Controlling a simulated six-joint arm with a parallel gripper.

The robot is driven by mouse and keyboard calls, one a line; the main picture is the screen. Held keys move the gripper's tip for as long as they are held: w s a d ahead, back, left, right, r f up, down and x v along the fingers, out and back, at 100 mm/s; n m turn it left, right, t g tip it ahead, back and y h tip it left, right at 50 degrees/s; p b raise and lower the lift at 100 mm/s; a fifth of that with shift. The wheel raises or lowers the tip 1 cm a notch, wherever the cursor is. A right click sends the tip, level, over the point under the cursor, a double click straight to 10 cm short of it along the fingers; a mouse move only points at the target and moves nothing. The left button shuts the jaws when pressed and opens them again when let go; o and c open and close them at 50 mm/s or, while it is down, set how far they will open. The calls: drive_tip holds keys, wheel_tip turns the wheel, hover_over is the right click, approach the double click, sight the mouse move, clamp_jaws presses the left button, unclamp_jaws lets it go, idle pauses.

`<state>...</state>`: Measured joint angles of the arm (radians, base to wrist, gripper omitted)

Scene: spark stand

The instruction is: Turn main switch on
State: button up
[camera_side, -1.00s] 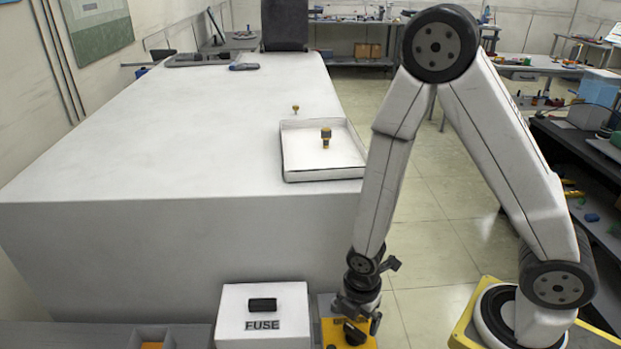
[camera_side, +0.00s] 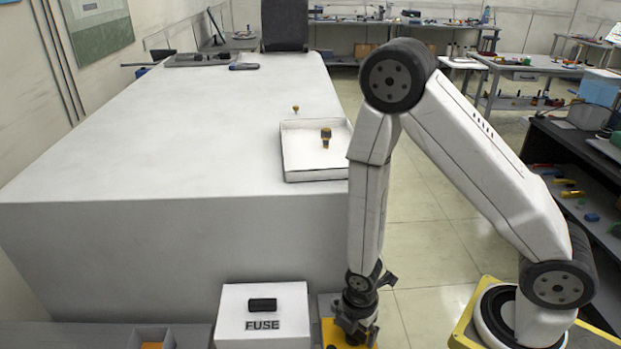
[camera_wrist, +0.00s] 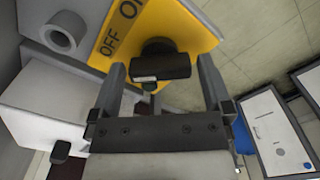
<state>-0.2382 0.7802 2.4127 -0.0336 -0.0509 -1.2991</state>
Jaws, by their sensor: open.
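The main switch is a yellow box (camera_wrist: 190,22) marked OFF and ON, with a black rotary knob (camera_wrist: 160,62) on its face. In the wrist view my gripper (camera_wrist: 160,70) is open, with one finger on each side of the knob. I cannot tell whether either finger touches it. In the side view my gripper (camera_side: 352,335) points straight down over the yellow box (camera_side: 330,330), at the bottom of the picture. There the gripper hides the knob and most of the box's face.
A white box marked FUSE (camera_side: 262,322) with a black fuse on top stands just left of the switch. A large white block (camera_side: 150,150) rises behind, carrying a shallow white tray (camera_side: 300,172) with a brass-coloured part. An orange-lined bin (camera_side: 152,338) is at bottom left.

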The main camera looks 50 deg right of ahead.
drive_tip(key=c, duration=1)
drive_tip(key=shift+c, duration=0.2)
drive_tip(key=shift+m, duration=0.3)
drive_tip(key=m, duration=0.3)
drive_tip(key=shift+m, duration=0.4)
drive_tip(key=m, duration=0.4)
drive_tip(key=shift+m, duration=0.3)
drive_tip(key=m, duration=0.4)
drive_tip(key=shift+m, duration=2.5)
drive_tip(key=o, duration=1)
